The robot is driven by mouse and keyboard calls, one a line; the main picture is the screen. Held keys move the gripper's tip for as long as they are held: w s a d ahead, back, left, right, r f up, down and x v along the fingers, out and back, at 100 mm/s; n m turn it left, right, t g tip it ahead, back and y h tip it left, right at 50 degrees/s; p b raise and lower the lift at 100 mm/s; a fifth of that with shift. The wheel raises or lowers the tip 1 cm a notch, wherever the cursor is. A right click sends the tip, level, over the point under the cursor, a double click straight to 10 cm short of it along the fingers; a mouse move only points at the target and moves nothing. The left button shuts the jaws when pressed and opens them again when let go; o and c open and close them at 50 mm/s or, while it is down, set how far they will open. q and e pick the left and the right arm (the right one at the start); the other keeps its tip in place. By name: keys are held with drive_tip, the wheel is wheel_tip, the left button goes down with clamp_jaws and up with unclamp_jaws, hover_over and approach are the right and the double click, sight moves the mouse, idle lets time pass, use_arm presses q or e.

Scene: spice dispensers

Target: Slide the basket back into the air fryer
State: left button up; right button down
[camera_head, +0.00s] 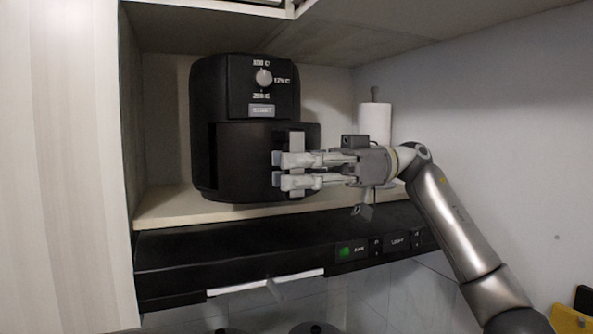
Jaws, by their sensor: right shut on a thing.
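The black air fryer (217,90) stands upright on a pale shelf, with a round dial on its upper front. Its basket (246,160) is the lower black part and sits partly out, shifted to the right of the body, with a dark gap at its left side. My right gripper (280,170) comes in from the right and is shut on the basket's grey upright handle (296,142). The fingers hide the lower middle of the handle. My left gripper is not in view.
The shelf (160,209) lies inside a cubby with a wall close on the left. A white paper roll (374,120) stands at the back right, behind my right gripper. A black range hood (230,258) with a green button runs below the shelf.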

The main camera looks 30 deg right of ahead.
sight(271, 162)
drive_tip(key=shift+w+d+r, duration=0.1)
drive_tip(key=shift+w+d, duration=0.05)
drive_tip(key=shift+w, duration=1.95)
drive_tip(key=shift+w+d, duration=0.1)
drive_tip(key=shift+w, duration=2.6)
drive_tip(key=shift+w+d, duration=0.1)
drive_tip(key=shift+w, duration=0.55)
drive_tip(key=c, duration=1.6)
unclamp_jaws()
drive_tip(key=o, duration=0.4)
drive_tip(key=shift+w, duration=0.1)
